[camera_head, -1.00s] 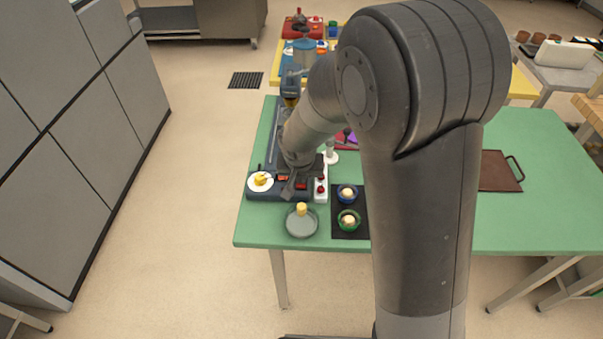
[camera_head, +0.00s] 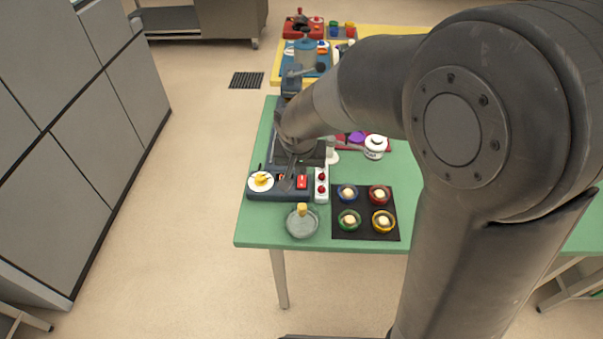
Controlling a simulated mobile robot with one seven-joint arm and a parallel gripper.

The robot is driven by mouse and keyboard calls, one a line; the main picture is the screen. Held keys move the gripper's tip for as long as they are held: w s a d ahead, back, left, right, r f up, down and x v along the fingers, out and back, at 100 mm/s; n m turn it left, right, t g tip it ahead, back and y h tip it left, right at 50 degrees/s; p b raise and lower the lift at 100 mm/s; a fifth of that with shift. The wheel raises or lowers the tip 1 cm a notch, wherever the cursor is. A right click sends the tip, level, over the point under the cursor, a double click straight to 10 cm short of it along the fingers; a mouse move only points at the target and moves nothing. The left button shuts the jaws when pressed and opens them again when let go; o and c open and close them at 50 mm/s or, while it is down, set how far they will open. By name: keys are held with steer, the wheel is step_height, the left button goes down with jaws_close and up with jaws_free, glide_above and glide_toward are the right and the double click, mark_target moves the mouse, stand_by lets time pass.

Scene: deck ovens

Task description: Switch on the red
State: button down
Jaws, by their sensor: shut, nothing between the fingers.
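A dark control base (camera_head: 262,194) lies at the front left of the green table. On it is a red switch (camera_head: 302,182), bright and in plain view. A smaller orange-red part (camera_head: 282,178) shows to its left, partly hidden by my gripper. A white strip with two red round parts (camera_head: 321,186) stands just right of the base. My gripper (camera_head: 289,184) is shut and empty, pointing down over the base just left of the red switch. I cannot tell whether its tips touch the base.
A dark mat (camera_head: 365,228) with several coloured bowls lies to the right. A white lidded jar (camera_head: 375,147) stands behind. My arm hides the table's right side.

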mark_target(302, 178)
steer(key=v, duration=0.6)
steer(key=shift+s+f, duration=0.1)
steer(key=shift+s, duration=0.05)
steer(key=shift+w+t, duration=0.3)
steer(key=shift+w, duration=0.45)
steer(key=x, duration=1.3)
steer(key=shift+w+f, duration=0.1)
steer(key=shift+f, duration=0.25)
